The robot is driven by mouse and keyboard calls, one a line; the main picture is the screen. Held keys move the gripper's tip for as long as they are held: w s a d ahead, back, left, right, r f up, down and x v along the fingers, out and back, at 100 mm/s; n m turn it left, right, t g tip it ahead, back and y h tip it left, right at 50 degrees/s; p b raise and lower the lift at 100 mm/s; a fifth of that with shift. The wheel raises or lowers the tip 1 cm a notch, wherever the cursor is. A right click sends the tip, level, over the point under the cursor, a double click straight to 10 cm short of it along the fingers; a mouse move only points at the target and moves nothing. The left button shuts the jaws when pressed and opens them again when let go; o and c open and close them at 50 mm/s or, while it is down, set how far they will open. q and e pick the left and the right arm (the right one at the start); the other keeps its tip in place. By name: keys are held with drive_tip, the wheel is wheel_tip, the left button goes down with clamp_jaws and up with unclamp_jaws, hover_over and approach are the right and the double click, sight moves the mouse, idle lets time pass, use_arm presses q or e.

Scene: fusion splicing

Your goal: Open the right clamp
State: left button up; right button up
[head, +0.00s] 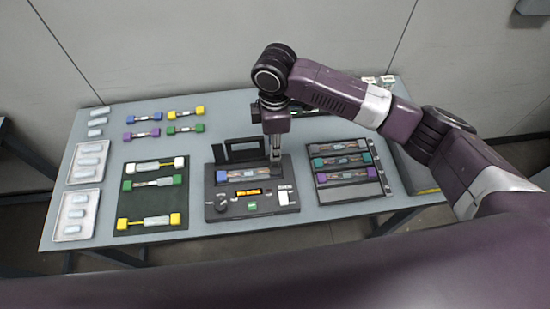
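The dark splicer (232,207) stands at the front middle of the table, with its frame-like black cover (240,143) raised at the back. A blue-ended piece (222,176) lies across the splicer's top. My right gripper (275,163) points straight down over the right end of that piece, its tips at or just above the splicer. The right clamp is at this spot, largely hidden by the gripper, so I cannot tell whether it is open. The fingers look narrow and close together, but their gap is too small to judge. My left gripper is not in view.
A rack (350,199) with several coloured-end pieces stands right of the splicer. A dark mat (124,219) with more pieces lies to its left. Pale trays (60,234) are at the far left. My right arm spans the table's right side.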

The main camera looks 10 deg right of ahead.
sight(275, 163)
wheel_tip(275, 163, down, 6)
drive_tip(key=shift+d+f+p, duration=0.1)
drive_tip(key=shift+f+p, duration=0.05)
drive_tip(key=shift+p, duration=0.6)
drive_tip(key=shift+f, duration=0.65)
clamp_jaws()
